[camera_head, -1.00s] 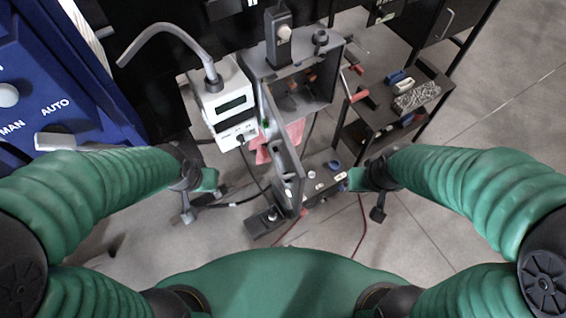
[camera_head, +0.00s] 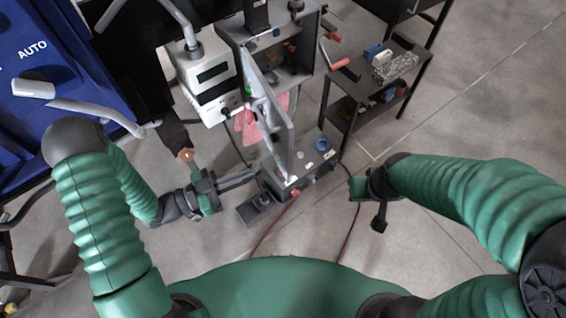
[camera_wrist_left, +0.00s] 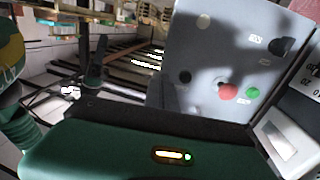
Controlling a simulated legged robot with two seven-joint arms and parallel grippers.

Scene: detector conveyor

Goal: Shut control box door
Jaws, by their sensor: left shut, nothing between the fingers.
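The control box (camera_head: 297,78) is an open grey box at upper middle in the head view. Its grey door (camera_head: 268,112) stands open, swung out from the box's left side toward me. The door also fills much of the left wrist view (camera_wrist_left: 205,60), with red, green and black buttons on it. My left gripper (camera_head: 252,176) is shut and empty, low and left of the door's near end; I cannot tell whether it touches.
A white instrument (camera_head: 208,80) with a display and a grey pipe stands left of the box. A dark shelf (camera_head: 345,100) with small parts is at right. A blue machine (camera_head: 30,90) is at far left.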

